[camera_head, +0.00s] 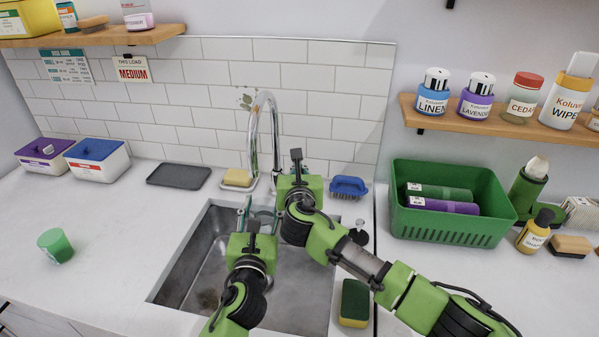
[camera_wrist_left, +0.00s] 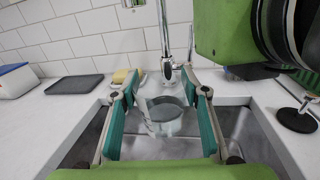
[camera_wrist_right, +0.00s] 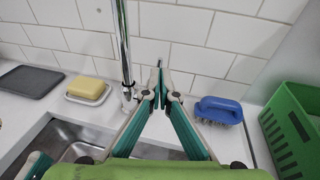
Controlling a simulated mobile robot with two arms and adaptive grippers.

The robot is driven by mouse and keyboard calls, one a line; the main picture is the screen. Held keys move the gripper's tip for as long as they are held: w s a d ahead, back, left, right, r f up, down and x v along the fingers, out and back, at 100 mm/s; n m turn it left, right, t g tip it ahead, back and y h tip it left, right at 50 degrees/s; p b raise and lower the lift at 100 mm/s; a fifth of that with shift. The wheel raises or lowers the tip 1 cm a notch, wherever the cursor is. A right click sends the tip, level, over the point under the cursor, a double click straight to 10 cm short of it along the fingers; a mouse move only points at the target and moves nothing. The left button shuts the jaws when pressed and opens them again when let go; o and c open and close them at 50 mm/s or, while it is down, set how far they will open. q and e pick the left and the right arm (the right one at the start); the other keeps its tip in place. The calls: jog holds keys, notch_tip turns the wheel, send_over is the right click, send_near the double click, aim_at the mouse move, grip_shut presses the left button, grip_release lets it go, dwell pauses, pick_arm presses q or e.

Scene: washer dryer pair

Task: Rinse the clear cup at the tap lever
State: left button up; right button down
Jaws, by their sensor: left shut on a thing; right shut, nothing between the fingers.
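The clear cup (camera_wrist_left: 165,118) is between the two teal fingers of my left gripper (camera_wrist_left: 160,84), which is shut on it. In the head view my left gripper (camera_head: 262,208) holds it over the sink, in front of the tap (camera_head: 276,130); the arm partly hides it. The chrome tap spout also shows in the left wrist view (camera_wrist_left: 165,35). My right gripper (camera_wrist_right: 160,80) is shut and empty, with its fingertips just right of the tap (camera_wrist_right: 123,50). I cannot tell whether water runs.
The steel sink (camera_head: 190,275) is below my grippers. A green basket (camera_head: 450,230) stands right. A green cup (camera_head: 55,245) is on the open left counter.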

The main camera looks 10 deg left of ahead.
jog(key=shift+v, duration=2.5)
jog(key=shift+r, duration=0.1)
pick_arm(q)
jog(key=s+d, duration=0.4)
jog(key=s, duration=0.3)
pick_arm(e)
jog(key=shift+r, duration=0.25)
pick_arm(q)
jog(key=shift+w, duration=0.1)
pick_arm(e)
jog(key=shift+w, duration=0.1)
